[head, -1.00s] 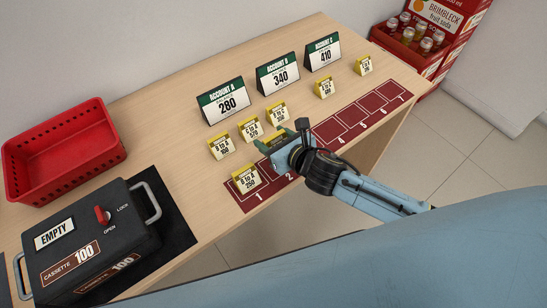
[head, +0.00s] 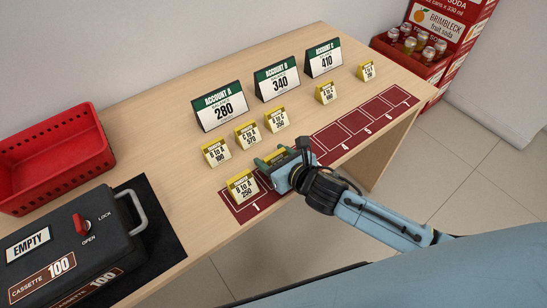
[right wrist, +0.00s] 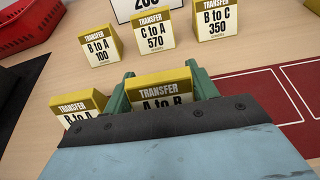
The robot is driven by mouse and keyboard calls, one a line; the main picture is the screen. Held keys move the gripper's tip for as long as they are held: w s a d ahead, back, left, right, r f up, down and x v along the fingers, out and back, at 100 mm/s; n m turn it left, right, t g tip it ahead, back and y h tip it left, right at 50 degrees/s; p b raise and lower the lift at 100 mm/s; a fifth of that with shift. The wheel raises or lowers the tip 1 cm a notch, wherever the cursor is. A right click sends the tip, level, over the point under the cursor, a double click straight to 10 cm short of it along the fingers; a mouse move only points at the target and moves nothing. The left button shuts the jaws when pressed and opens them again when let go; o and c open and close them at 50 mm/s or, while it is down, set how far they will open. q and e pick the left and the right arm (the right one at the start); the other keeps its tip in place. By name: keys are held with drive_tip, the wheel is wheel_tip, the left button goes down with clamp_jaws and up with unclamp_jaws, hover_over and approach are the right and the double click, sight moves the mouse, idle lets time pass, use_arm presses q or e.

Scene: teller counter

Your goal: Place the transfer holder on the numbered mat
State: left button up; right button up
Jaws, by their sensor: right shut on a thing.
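My right gripper (head: 273,161) is over the second space of the dark red numbered mat (head: 332,138). Its green fingers are shut on a transfer holder (right wrist: 160,92) with a yellow top and a white face reading "A to B" in the right wrist view. My wrist hides the holder's lower part, so I cannot tell if it touches the mat. Another transfer holder (head: 242,187), marked 250, stands upright on space 1, just left of the gripper. Spaces from 3 rightward are bare. My left gripper is not in view.
Several other transfer holders (head: 246,135) stand behind the mat. Three account signs (head: 219,105) stand behind them. A black cassette (head: 75,245) on a dark pad and a red basket (head: 50,155) are at left. The mat lies along the counter's front edge.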

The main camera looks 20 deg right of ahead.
sight(276, 161)
drive_tip(key=shift+d+f, duration=0.1)
drive_tip(key=shift+f, duration=0.45)
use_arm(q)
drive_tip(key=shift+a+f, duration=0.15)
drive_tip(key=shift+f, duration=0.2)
use_arm(e)
drive_tip(key=o, duration=1)
drive_tip(key=shift+s+r, duration=0.25)
drive_tip(key=shift+r, duration=0.05)
drive_tip(key=p+v, duration=0.2)
drive_tip(key=v, duration=0.1)
drive_tip(key=p+v, duration=0.2)
drive_tip(key=v, duration=0.1)
drive_tip(key=shift+r+p, duration=0.35)
drive_tip(key=shift+r, duration=0.05)
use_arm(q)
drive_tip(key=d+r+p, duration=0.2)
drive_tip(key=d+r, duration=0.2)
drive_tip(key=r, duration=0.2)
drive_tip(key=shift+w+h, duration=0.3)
use_arm(e)
drive_tip(key=shift+v, duration=2.6)
